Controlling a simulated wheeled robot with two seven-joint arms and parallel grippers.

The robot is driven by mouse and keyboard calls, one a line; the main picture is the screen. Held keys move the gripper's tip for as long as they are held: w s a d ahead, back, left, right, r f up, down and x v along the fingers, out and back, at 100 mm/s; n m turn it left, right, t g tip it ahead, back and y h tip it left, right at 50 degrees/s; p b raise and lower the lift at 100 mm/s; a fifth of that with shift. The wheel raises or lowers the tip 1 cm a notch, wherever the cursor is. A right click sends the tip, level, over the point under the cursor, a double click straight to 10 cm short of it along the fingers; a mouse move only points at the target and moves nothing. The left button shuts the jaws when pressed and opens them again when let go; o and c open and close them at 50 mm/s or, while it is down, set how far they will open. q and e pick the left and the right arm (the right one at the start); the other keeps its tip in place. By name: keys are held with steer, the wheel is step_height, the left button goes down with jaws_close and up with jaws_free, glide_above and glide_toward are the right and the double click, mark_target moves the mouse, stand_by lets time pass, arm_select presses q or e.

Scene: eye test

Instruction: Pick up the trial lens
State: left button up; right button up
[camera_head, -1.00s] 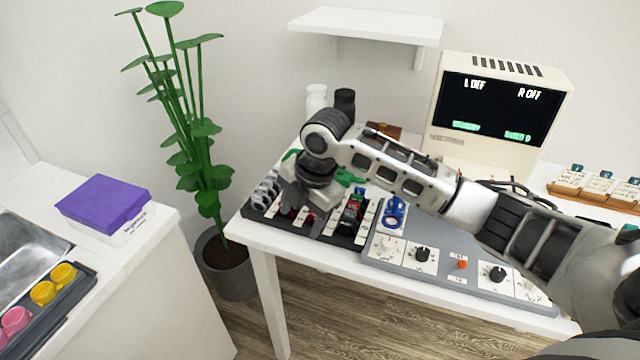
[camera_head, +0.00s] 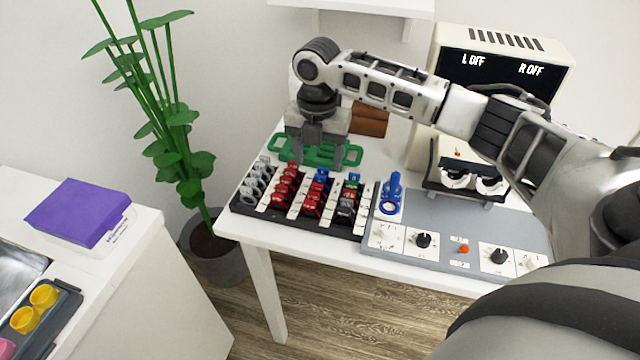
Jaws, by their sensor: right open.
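Several small trial lenses with ringed rims and tabs stand in rows in a black-and-white rack (camera_head: 330,229): grey ones at left, red ones (camera_head: 311,205) in the middle, blue-, green- and grey-coloured ones towards the right. I cannot tell which one is meant. A separate blue ringed lens (camera_head: 389,207) is at the left end of the grey control panel (camera_head: 455,215). My right gripper (camera_head: 318,158) is open and empty, pointing down above the back of the rack, apart from the lenses. My left gripper is out of view.
A green tray-like piece with handle loops (camera_head: 345,154) lies behind the rack. A brown box (camera_head: 370,119) and a monitor (camera_head: 500,65) stand further back. A two-eyepiece device (camera_head: 455,181) stands behind the panel. A potted plant (camera_head: 213,250) is left of the table.

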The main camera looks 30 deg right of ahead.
mark_target(320, 176)
steer(key=f, duration=0.2)
steer(key=s+f, duration=0.1)
steer(key=f, duration=0.1)
steer(key=shift+f+p, duration=0.3)
steer(key=shift+f, duration=0.5)
steer(key=shift+c, duration=0.3)
steer(key=c, duration=1)
